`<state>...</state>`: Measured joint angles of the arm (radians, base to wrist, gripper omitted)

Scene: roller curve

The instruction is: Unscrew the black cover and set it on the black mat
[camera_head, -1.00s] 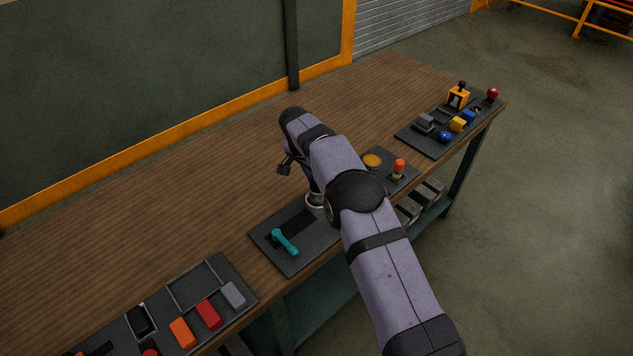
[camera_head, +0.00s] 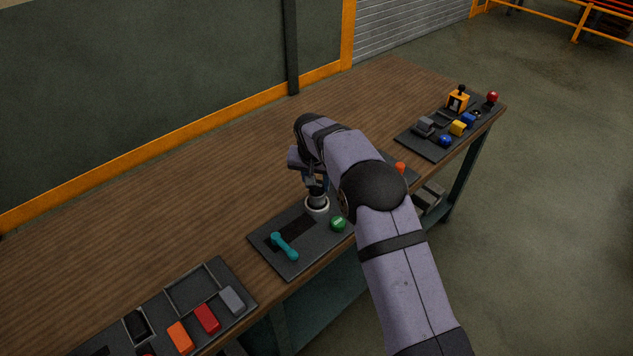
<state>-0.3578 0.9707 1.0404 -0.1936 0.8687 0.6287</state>
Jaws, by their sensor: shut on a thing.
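The black cover (camera_head: 317,201) is a dark round piece at the pale ring (camera_head: 318,211) on the dark grey board near the bench's front edge. My gripper (camera_head: 317,191) points down over the ring and is shut on the cover. The fingertips are small and partly hidden by my wrist. I cannot tell whether the cover is loose from the ring. The black mat (camera_head: 290,231) is a flat, darker rectangle on the same board, just left of the ring.
A teal handle-like piece (camera_head: 284,246) lies at the mat's front left. A tray (camera_head: 248,293) with coloured blocks is at lower left; another board (camera_head: 409,141) with several parts is at far right. The bench behind is clear.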

